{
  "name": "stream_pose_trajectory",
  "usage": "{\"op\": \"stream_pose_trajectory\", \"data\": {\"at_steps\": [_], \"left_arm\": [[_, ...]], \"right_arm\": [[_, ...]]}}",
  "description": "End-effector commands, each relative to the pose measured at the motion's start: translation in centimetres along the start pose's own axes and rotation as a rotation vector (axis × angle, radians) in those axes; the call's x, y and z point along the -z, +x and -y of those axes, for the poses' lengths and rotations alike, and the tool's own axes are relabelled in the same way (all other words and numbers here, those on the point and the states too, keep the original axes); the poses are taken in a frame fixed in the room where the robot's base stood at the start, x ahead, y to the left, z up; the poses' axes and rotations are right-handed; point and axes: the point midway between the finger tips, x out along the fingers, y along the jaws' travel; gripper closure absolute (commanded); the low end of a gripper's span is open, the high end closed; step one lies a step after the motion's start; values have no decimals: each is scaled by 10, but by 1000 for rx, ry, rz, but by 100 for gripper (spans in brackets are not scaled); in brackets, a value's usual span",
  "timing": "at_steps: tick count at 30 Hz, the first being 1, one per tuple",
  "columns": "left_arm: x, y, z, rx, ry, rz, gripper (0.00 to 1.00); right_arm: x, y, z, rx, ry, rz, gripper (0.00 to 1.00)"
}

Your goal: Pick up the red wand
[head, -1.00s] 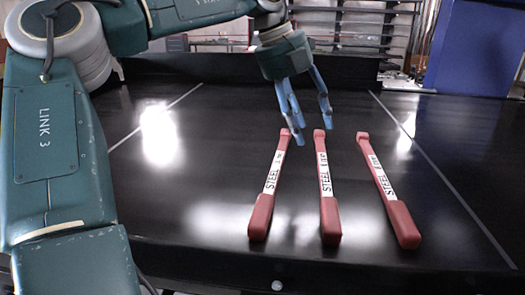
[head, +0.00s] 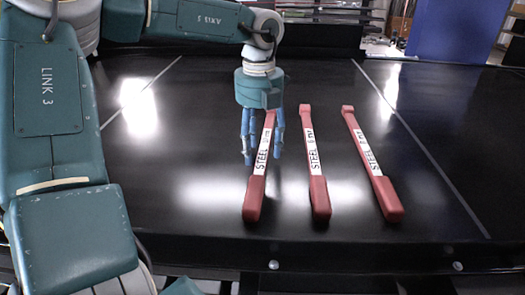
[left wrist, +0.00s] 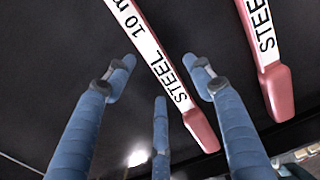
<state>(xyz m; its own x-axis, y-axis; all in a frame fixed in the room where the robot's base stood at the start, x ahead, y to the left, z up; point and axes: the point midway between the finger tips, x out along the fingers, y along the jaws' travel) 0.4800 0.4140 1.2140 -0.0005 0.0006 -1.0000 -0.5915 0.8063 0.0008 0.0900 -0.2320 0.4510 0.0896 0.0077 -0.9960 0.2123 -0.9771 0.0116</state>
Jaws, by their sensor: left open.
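Three red wands with white printed labels lie side by side on the black conveyor surface, thick handles toward me: a left wand (head: 255,198), a middle wand (head: 320,198) and a right wand (head: 388,198). My left gripper (head: 262,156) points down with its blue fingers spread open over the left wand and hides part of its shaft. In the left wrist view a wand labelled "STEEL 10 m" (left wrist: 201,130) runs between the open fingers (left wrist: 160,65), and another wand (left wrist: 278,92) lies to its right. Nothing is gripped. Whether the fingers touch the wand is unclear. My right gripper is not in view.
The black conveyor belt (head: 190,140) is flat and clear around the wands, with a pale line along each side. A blue panel (head: 462,32) and shelves stand behind it. A front edge with bolts (head: 274,264) runs along the near side.

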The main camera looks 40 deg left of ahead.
Motion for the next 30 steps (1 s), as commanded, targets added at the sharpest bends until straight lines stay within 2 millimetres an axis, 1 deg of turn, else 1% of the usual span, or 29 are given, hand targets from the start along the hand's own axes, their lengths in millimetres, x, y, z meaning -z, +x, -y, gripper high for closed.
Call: {"op": "stream_pose_trajectory", "data": {"at_steps": [1, 4, 10, 18, 26, 30], "left_arm": [[0, 4, 0, -1, 0, -1, 47], [0, 11, 0, 1, -1, -1, 47], [0, 12, 0, 1, -1, 1, 47], [0, 11, 0, 1, -1, 1, 100], [-1, 10, 0, 1, -1, 3, 100], [-2, 3, 0, 2, -1, 6, 100]], "right_arm": [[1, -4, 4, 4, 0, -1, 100], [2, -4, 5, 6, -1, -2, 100], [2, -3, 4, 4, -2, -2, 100], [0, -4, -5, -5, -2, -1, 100], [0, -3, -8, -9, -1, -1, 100], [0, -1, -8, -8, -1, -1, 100]]}}
